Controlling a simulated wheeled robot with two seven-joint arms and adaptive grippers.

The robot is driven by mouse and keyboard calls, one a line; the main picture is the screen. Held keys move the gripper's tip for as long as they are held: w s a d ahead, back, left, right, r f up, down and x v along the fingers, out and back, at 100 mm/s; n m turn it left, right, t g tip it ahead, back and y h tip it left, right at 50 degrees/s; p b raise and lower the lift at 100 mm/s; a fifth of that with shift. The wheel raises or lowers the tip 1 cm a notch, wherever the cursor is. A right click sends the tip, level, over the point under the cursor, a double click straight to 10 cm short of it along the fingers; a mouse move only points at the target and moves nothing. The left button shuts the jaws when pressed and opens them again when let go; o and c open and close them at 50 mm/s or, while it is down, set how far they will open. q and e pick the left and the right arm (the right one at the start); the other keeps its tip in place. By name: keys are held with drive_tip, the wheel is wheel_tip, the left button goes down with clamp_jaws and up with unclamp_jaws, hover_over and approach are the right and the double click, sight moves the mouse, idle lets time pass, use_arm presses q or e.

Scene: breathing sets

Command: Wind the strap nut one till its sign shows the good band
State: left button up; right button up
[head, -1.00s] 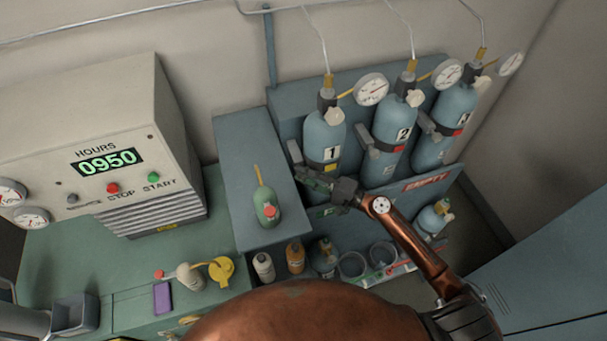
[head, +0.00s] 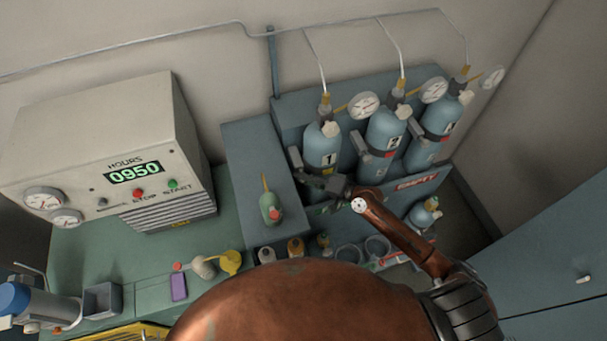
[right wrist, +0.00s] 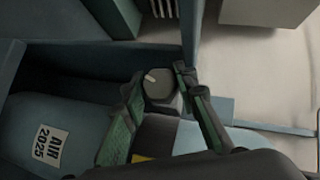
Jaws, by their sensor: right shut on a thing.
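The blue cylinder marked 1 (head: 321,148) stands at the left of three in the rack, held by a dark strap. The nut is hidden in the head view. A small yellow patch (right wrist: 141,158), likely the strap's sign, shows partly behind a finger; its other parts are hidden. My left gripper is out of view.
Cylinders 2 (head: 384,134) and 3 (head: 439,113), with red patches on their straps, stand to the right. Cups and small bottles stand below the rack. A machine (head: 115,150) reads 0950.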

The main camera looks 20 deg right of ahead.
drive_tip(key=shift+f, duration=0.1)
drive_tip(key=o, duration=1.2)
drive_tip(key=shift+c, duration=0.2)
